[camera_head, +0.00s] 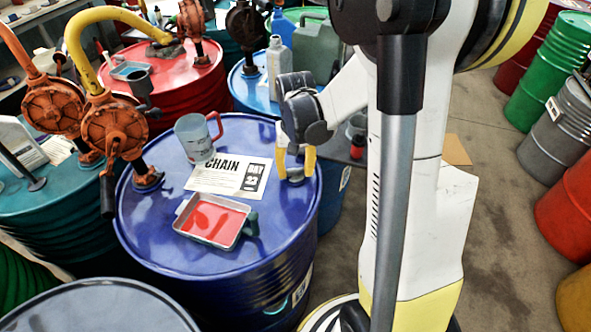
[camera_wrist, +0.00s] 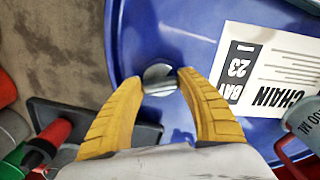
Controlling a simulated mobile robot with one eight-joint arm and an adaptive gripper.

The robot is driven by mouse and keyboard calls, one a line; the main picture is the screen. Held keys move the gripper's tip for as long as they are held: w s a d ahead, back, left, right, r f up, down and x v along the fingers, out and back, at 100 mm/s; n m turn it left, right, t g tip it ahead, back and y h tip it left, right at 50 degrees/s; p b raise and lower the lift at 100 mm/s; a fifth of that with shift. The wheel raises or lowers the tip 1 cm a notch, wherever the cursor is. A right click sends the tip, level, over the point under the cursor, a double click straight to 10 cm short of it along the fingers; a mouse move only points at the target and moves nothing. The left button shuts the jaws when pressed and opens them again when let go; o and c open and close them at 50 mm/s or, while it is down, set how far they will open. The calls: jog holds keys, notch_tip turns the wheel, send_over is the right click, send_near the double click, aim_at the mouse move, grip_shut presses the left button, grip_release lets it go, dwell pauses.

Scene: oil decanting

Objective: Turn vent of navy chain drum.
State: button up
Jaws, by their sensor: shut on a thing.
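The navy chain drum (camera_head: 150,225) stands in the middle of the head view, with a white CHAIN label (camera_head: 218,181) on its lid. The label also shows in the wrist view (camera_wrist: 265,75). The drum's vent (camera_wrist: 160,78) is a small round metal cap near the lid's edge. My gripper (camera_wrist: 160,84) points down at the vent, and its yellow fingertips are shut on it from both sides. In the head view my gripper (camera_head: 295,172) stands at the right edge of the lid, beside the label. The fingers partly hide the vent there.
On the lid stand a clear measuring jug (camera_head: 195,138) with a red handle, a tray of red liquid (camera_head: 212,222) and an orange hand pump (camera_head: 115,128) at the left. A red drum (camera_head: 190,85) stands behind. Floor shows at the right.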

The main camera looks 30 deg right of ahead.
aim_at(295, 170)
jog(key=shift+m, duration=0.6)
jog(key=o, duration=1.2)
jog(key=shift+c, duration=0.2)
notch_tip(295, 170, up, 12)
